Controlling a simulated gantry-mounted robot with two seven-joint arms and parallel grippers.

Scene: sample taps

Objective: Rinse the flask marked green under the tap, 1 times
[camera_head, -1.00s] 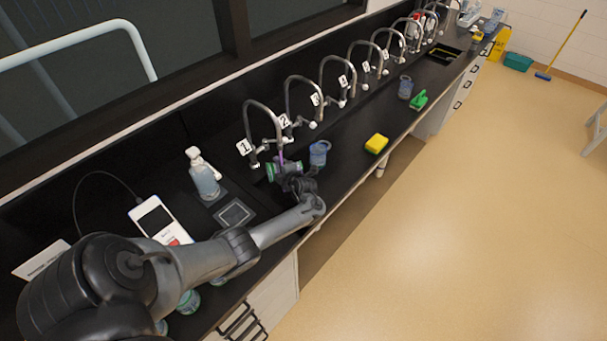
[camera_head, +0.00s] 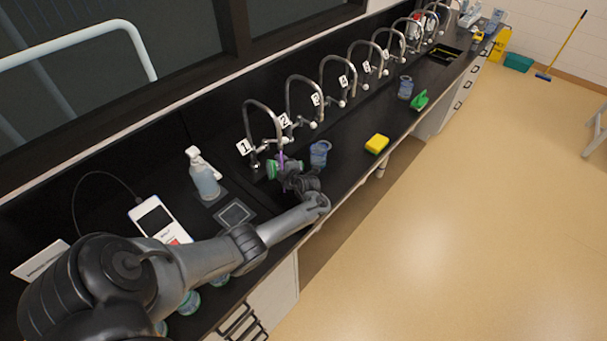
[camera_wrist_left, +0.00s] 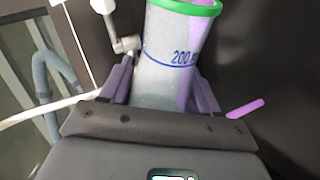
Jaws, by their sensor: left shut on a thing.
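My left gripper (camera_head: 283,173) is shut on the flask with a green rim (camera_head: 270,170), just below the spout of tap 1 (camera_head: 262,120). The flask looks tilted well over, with its green rim toward the left in the head view. In the left wrist view the flask (camera_wrist_left: 172,55) is clear, with a blue 200 mark, between my left gripper's dark purple fingers (camera_wrist_left: 160,85). A thin purple streak (camera_head: 281,158) shows between the spout and the flask; I cannot tell whether it is water. My right gripper is not in view.
A blue beaker-like vessel (camera_head: 319,154) stands close right of my gripper. A yellow sponge (camera_head: 377,143) and a green brush (camera_head: 419,100) lie farther along the black counter.

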